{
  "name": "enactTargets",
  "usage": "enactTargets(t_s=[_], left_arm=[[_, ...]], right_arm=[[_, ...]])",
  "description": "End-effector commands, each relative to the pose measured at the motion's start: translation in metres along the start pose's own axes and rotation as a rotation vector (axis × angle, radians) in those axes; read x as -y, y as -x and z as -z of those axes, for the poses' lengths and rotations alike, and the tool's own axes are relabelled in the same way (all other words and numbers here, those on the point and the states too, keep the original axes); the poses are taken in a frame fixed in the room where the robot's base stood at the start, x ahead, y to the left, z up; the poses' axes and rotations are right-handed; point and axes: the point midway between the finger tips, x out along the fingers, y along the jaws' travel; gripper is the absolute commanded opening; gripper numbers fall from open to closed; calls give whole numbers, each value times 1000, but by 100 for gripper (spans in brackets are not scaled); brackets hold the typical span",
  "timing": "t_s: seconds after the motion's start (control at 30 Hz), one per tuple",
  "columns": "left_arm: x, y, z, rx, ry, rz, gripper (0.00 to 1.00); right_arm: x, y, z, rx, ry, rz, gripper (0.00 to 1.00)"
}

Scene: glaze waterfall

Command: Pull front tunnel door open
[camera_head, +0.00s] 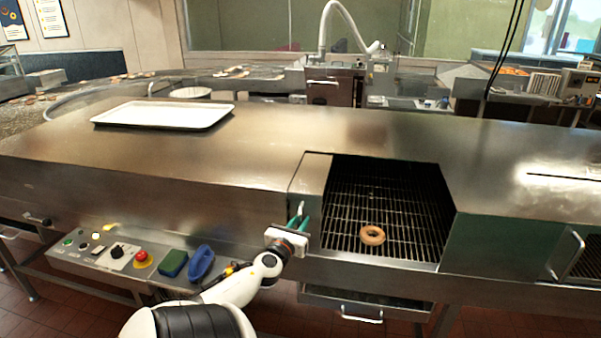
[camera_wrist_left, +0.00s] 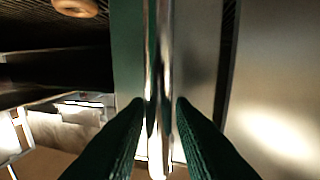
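The steel tunnel (camera_head: 120,150) spans the head view, with a dark opening at its middle front. A narrow steel door panel (camera_head: 312,172) stands at the left edge of this opening. My left gripper (camera_head: 299,220), with green fingers, is at the front of this panel. In the left wrist view a shiny upright door handle (camera_wrist_left: 158,80) lies between the two fingertips (camera_wrist_left: 160,104). The fingers are close on either side of it; whether they press on it I cannot tell. The panel surface (camera_wrist_left: 196,70) shows behind the handle. My right gripper is not in view.
A brown doughnut (camera_head: 372,235) lies on the wire conveyor (camera_head: 400,200) inside the opening. A white tray (camera_head: 165,113) lies on top at left. A drawer handle (camera_head: 362,318) projects below.

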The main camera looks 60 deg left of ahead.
Motion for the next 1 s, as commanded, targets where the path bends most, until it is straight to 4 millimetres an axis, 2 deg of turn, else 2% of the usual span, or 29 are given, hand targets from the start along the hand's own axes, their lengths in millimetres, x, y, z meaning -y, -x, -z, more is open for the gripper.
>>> enactTargets(t_s=[0.3,0.43,0.57,0.8,1.0], left_arm=[[0,0,0,-1,0,-1,32],[-1,8,-1,0,1,-1,32],[0,30,-2,2,1,-2,32],[0,82,-4,3,1,1,32],[0,111,-2,1,0,1,32]], right_arm=[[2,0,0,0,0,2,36],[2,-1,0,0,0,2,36],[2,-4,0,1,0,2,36],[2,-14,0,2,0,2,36],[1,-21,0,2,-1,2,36]])
